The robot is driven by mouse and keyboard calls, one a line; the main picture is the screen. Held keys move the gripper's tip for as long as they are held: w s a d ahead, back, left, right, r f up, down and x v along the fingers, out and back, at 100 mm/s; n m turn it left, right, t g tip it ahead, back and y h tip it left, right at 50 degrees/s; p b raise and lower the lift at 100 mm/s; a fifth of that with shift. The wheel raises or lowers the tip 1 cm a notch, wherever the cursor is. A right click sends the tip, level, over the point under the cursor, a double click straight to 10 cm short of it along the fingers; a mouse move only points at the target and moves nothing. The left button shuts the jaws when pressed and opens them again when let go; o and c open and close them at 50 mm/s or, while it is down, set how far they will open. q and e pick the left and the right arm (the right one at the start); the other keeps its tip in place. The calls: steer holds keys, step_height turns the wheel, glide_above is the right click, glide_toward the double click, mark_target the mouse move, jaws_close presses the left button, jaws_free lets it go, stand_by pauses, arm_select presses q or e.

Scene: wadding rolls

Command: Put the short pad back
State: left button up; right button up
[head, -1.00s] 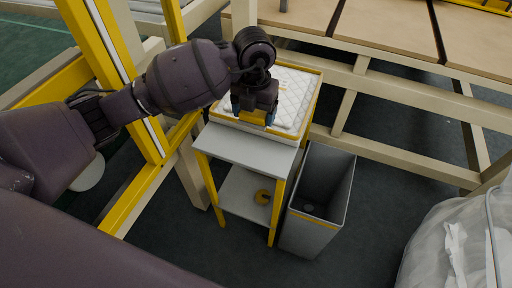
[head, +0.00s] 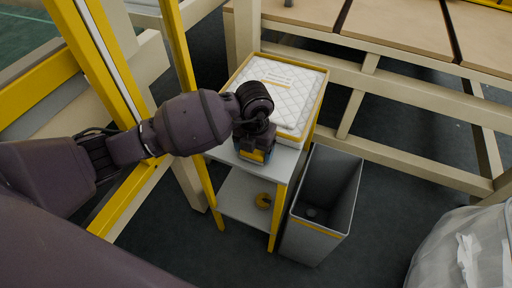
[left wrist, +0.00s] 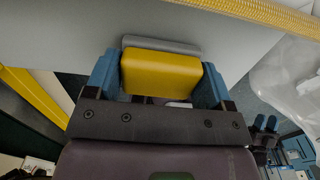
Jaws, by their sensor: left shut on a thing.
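My left gripper (head: 256,158) is low over the front part of a small grey-topped stand (head: 282,163). It is shut on a yellow block with a grey edge, which sits between the blue fingers in the left wrist view (left wrist: 160,73). I cannot tell whether the block touches the stand top. Behind the gripper, white quilted pads (head: 292,92) lie in a yellow-rimmed tray (head: 321,98), with a label on top. I cannot tell which is the short pad. A small dark shape with blue tips, perhaps my right gripper (left wrist: 265,127), shows at the right in the left wrist view.
A grey open bin (head: 318,225) stands right of the stand. A beige-framed bench (head: 400,60) runs behind, a yellow post (head: 183,70) stands at the left, and a clear plastic bag (head: 462,250) is at the lower right.

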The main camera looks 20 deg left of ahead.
arm_select(q)
steer(key=shift+f, duration=0.2)
steer(key=o, duration=0.9)
steer(key=shift+c, duration=0.2)
steer(key=shift+r, duration=0.1)
